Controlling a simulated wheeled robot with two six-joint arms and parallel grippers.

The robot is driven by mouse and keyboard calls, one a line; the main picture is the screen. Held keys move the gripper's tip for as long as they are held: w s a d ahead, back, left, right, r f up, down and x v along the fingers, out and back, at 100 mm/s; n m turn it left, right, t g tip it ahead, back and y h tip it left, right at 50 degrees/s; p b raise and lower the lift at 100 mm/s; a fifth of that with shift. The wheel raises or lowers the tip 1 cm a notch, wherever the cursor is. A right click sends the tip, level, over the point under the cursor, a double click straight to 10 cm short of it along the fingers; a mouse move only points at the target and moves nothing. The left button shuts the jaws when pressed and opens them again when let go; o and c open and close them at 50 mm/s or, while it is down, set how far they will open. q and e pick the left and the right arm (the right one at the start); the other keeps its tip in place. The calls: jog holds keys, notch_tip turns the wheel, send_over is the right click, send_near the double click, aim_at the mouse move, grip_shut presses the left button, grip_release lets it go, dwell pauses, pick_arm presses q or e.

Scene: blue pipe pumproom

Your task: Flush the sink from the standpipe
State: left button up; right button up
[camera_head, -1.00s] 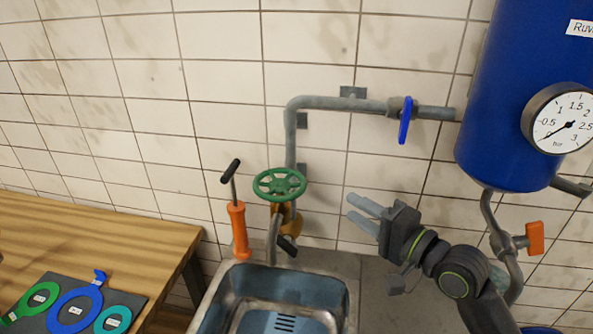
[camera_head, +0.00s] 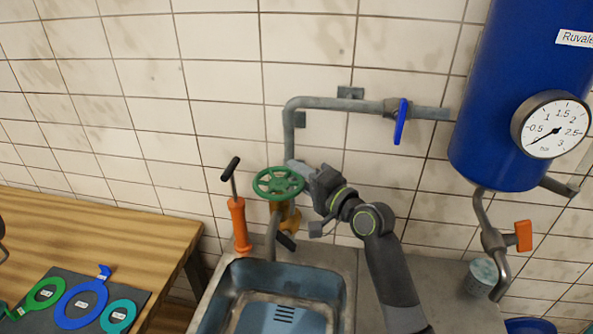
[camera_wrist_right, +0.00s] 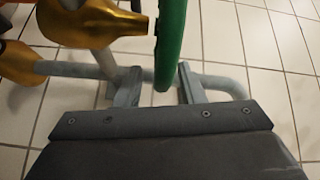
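The steel sink (camera_head: 285,280) is at the bottom centre of the head view. The standpipe's green handwheel (camera_head: 278,183) stands above its back edge, over a brass valve body (camera_head: 291,218) and a grey spout (camera_head: 272,238). My right gripper (camera_head: 293,168) is at the wheel's right side. In the right wrist view the green wheel (camera_wrist_right: 170,45) is edge-on, its rim between the two spread fingers of the gripper (camera_wrist_right: 160,82). Gaps show on both sides of the rim. A blue lever valve (camera_head: 401,122) sits on the wall pipe (camera_head: 345,104). My left gripper is not clearly in view.
An orange hand pump (camera_head: 239,223) stands left of the wheel. At right are a blue vessel (camera_head: 510,80), a gauge (camera_head: 551,125), an orange-handled valve (camera_head: 523,236) and a cup (camera_head: 482,277). A wooden table (camera_head: 90,245) holds coloured ring tags (camera_head: 82,302).

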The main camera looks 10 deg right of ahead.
aim_at(277, 170)
jog(key=shift+w+a, duration=0.25)
jog(key=shift+w, duration=0.15)
grip_shut()
jog(key=shift+w+f+n+y+b, duration=0.25)
jog(key=shift+n+y+b, duration=0.15)
jog(key=shift+b, duration=0.45)
jog(key=n+g+y+b, duration=0.2)
jog(key=g+b, duration=0.1)
jog(key=b, duration=0.1)
jog(key=w+a+n+g+y+b, duration=0.1)
jog(key=n+g+y+b, duration=0.1)
jog(key=n+g+b, duration=0.1)
jog(key=w+a+n+g+y+b, duration=0.1)
jog(key=n+g+y+b, duration=0.1)
jog(key=b, duration=0.4)
jog(key=shift+a+n+g+y, duration=0.25)
jog(key=shift+n+g+y, duration=0.2)
jog(key=shift+g, duration=0.65)
jog(key=shift+w+a+r+n+g+y+b, duration=0.1)
jog(key=shift+a+n+g+b, duration=0.1)
jog(key=shift+n+g+b, duration=0.45)
jog(key=shift+a+r+n+g+y+b, duration=0.15)
jog(key=shift+a+n+g, duration=0.2)
jog(key=shift+g, duration=0.65)
jog(key=shift+w+a+f+n+g+y+b, duration=0.1)
jog(key=shift+n+g+b, duration=0.2)
jog(key=shift+n+g, duration=0.4)
jog(key=shift+s+g, duration=0.1)
jog(key=shift+g, duration=0.35)
